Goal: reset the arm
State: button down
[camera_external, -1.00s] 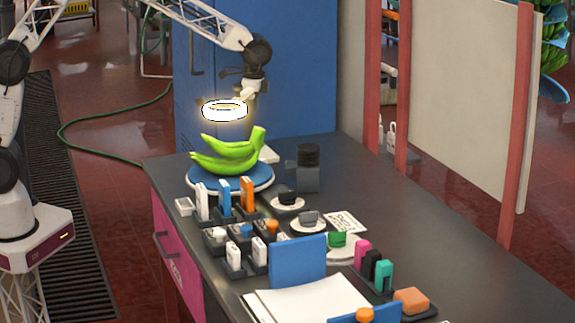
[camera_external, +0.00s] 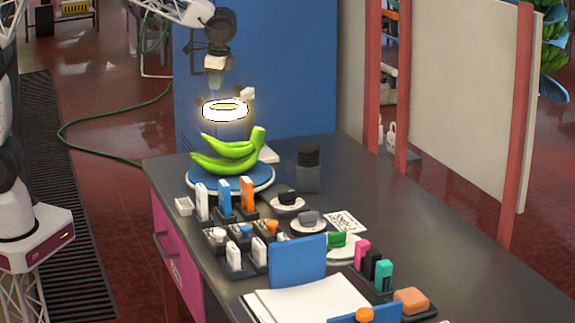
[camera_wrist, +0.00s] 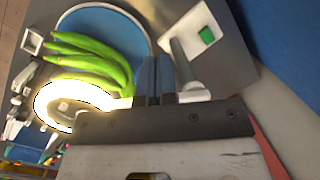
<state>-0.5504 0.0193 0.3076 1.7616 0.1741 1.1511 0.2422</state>
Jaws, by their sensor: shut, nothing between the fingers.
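My gripper (camera_external: 214,88) hangs above and behind the green bananas (camera_external: 230,155), near a glowing white ring lamp (camera_external: 225,111). Its tips are partly hidden around the lamp in the outside view. In the wrist view my gripper's dark fingers (camera_wrist: 155,80) are together, with nothing between them. The bananas (camera_wrist: 100,58) lie on a round blue plate (camera_external: 205,183), left of the fingers in that view. The lamp (camera_wrist: 45,108) glows at the lower left there.
A dark table (camera_external: 400,215) holds several small blocks, white dishes and a dark grinder-like device (camera_external: 308,168). A tall blue panel (camera_external: 290,70) stands behind the plate. An upright blue board (camera_external: 298,262) and white papers (camera_external: 310,300) are at the front.

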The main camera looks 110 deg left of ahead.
jog(key=s+d+r+t, duration=0.15)
jog(key=s+d, duration=0.25)
jog(key=d, duration=0.4)
jog(key=s+d+r+m, duration=0.1)
jog(key=s+d+r, duration=0.15)
jog(key=d, duration=0.55)
jog(key=s+d+r+t, duration=0.15)
jog(key=s+d, duration=0.25)
jog(key=d, duration=0.4)
jog(key=s+d+f+m, duration=0.1)
jog(key=s+d+f, duration=0.1)
jog(key=s+d, duration=0.6)
jog(key=s+d+f+t+h, duration=0.1)
jog(key=s+d+f, duration=0.1)
jog(key=s+d, duration=0.6)
jog(key=s, duration=0.3)
jog(key=shift+m+t, duration=0.3)
jog(key=shift+m, duration=0.1)
